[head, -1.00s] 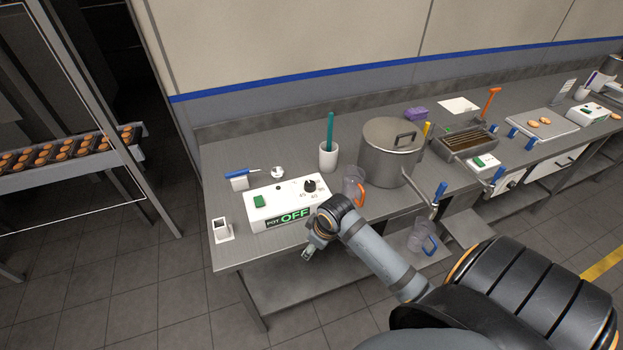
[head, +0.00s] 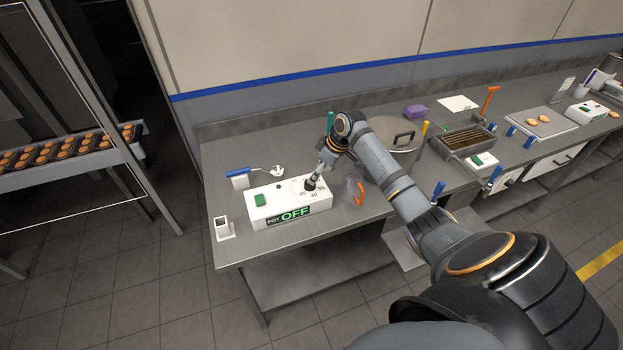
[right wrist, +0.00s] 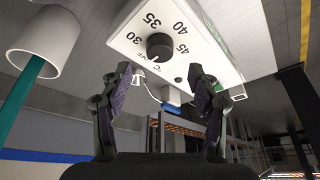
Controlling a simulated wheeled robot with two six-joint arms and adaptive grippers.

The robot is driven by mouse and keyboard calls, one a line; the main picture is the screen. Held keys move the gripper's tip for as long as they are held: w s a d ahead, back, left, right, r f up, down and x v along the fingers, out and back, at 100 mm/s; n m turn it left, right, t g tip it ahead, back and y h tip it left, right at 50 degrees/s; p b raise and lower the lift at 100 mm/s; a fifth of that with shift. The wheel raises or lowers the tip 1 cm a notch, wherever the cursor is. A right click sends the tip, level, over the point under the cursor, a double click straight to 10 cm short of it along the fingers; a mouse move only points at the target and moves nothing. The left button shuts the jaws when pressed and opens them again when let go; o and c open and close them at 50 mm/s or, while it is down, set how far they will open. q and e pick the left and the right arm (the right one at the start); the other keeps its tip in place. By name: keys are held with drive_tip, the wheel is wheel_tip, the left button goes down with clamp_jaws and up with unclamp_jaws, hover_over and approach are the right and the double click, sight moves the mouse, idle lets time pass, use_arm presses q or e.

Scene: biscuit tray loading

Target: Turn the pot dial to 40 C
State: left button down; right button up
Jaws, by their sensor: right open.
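The white pot control box (head: 262,213) stands near the table's front edge, with a green button and a display reading "POT OFF". Its black dial (right wrist: 160,46) shows in the right wrist view among the marks 30, 35, 40, 45 and OFF. My right gripper (head: 313,176) is over the dial in the head view. In the wrist view its open fingers (right wrist: 160,82) are either side of and short of the dial, apparently not touching it. My left gripper is out of view.
The lidded steel pot (head: 393,135) stands behind my right arm. A clear jug with an orange handle (head: 359,192) is close right of the box. A white cup with a green stick (right wrist: 38,45) is nearby. A small white holder (head: 223,230) stands left.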

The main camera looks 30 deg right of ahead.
drive_tip(key=p+x, duration=0.1)
drive_tip(key=x, duration=0.4)
drive_tip(key=shift+w+r, duration=0.1)
drive_tip(key=shift+w+a+f, duration=0.1)
drive_tip(key=shift+f, duration=0.45)
